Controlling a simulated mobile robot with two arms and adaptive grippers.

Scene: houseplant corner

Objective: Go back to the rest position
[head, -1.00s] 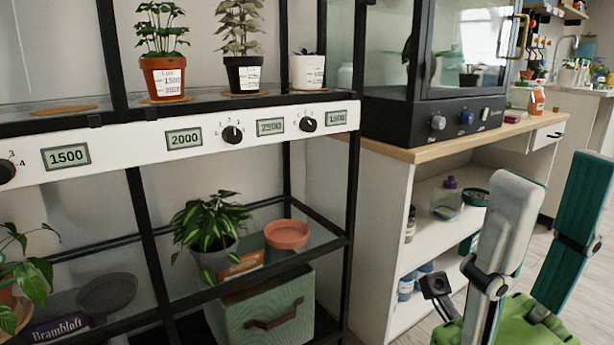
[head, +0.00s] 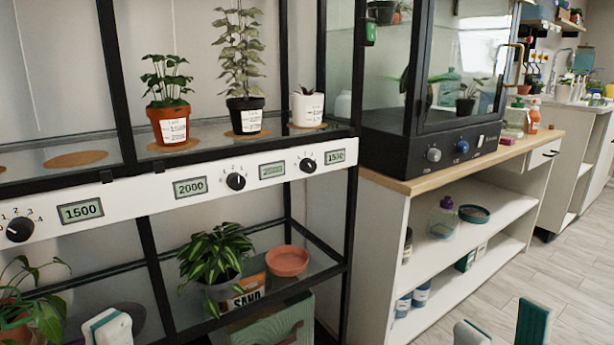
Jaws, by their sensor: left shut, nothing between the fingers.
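My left gripper (head: 108,328) shows only as a white and teal fingertip part at the bottom left edge, in front of the lower shelf. It is shut and holds nothing. My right gripper (head: 502,328) shows as two fingertips at the bottom right, one pale and one teal, spread apart with nothing between them. It is over the floor, in front of the white cabinet. The rest of both grippers is below the picture.
A black shelf rack (head: 349,215) with potted plants and a dial panel (head: 130,197) stands at the left. A white cabinet (head: 385,245) with a wooden top carries a glass case (head: 455,80). Free floor (head: 580,250) lies at the right.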

